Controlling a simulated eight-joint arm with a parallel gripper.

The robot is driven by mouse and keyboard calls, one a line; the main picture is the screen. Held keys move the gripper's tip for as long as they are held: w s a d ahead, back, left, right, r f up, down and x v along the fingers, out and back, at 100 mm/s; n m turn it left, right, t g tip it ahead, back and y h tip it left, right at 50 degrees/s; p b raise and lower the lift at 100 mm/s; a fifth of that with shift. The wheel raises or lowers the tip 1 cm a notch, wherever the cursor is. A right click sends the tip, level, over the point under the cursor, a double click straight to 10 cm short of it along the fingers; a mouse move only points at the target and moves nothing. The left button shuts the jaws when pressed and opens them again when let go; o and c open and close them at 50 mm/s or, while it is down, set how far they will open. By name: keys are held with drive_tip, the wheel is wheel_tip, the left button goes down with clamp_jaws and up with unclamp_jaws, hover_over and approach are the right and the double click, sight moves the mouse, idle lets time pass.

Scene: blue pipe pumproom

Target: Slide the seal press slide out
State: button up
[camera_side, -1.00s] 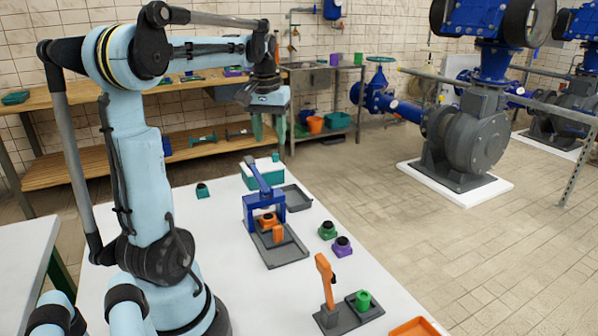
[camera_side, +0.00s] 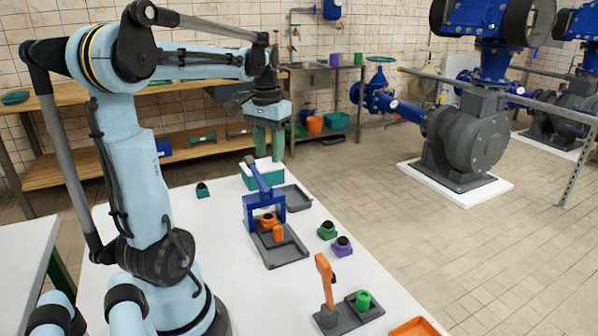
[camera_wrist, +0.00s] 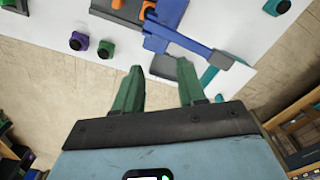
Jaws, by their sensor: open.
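The seal press (camera_side: 249,209) is a blue frame with a lever standing on a grey base (camera_side: 285,253) on the white table. An orange block with a dark round top sits under the frame, and the orange slide piece (camera_side: 278,233) shows in front of it. In the wrist view, the blue press (camera_wrist: 165,20) lies beyond my fingers, with part of its orange (camera_wrist: 147,8) at the top edge. My gripper (camera_side: 268,148) has green fingers pointing down, above and behind the press, apart from it. In the wrist view my gripper (camera_wrist: 160,72) is open and empty.
A teal box (camera_side: 262,172) and grey tray (camera_side: 290,197) stand behind the press. Green (camera_side: 327,230) and purple (camera_side: 342,246) blocks sit to its right. An orange-handled device (camera_side: 325,282) stands in front. Free tabletop lies left of the press.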

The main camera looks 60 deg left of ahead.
sight(278, 227)
drive_tip(key=s+d+f+m, duration=0.2)
drive_tip(key=d+f+m, duration=0.3)
drive_tip(key=d, duration=0.4)
drive_tip(key=shift+m, duration=0.7)
drive_tip(key=shift+f, duration=5.55)
clamp_jaws()
